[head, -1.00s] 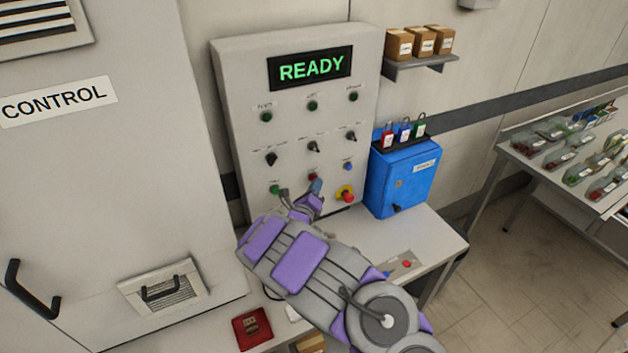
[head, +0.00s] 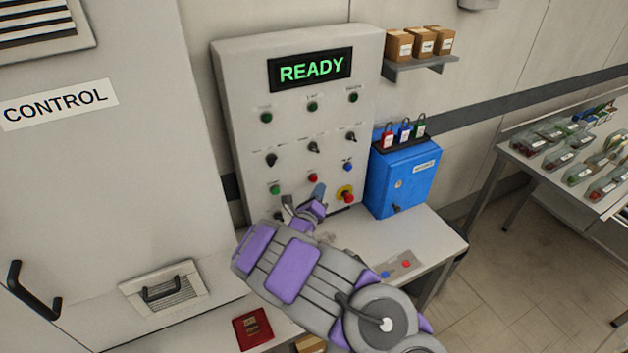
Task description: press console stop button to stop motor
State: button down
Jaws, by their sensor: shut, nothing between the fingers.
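The grey console (head: 232,120) stands against the wall with a lit green READY display (head: 310,68). Its lower row has a green button (head: 275,189), a red button (head: 313,178) and a blue button (head: 347,167). A larger red mushroom button on a yellow ring (head: 347,196) sits lower right. The labels are too small to read, so I cannot tell which button is stop. My gripper (head: 305,196) is shut and empty, just below the small red button in the picture, with that button in plain view. The console's lower edge is partly hidden behind my gripper and arm.
A blue box with padlocks (head: 402,180) stands right of the console. A bench (head: 430,232) lies below, with a small plate of red and blue buttons (head: 397,266). A red booklet (head: 253,329) lies at the front. A grey CONTROL cabinet (head: 110,170) fills the left.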

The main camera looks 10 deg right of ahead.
jog(key=shift+s+d+p, duration=0.25)
jog(key=shift+s, duration=0.45)
jog(key=shift+s+d+p, duration=0.2)
jog(key=shift+s+p, duration=0.05)
jog(key=shift+s, duration=0.45)
jog(key=shift+s+d+p, duration=0.25)
jog(key=shift+s, duration=0.45)
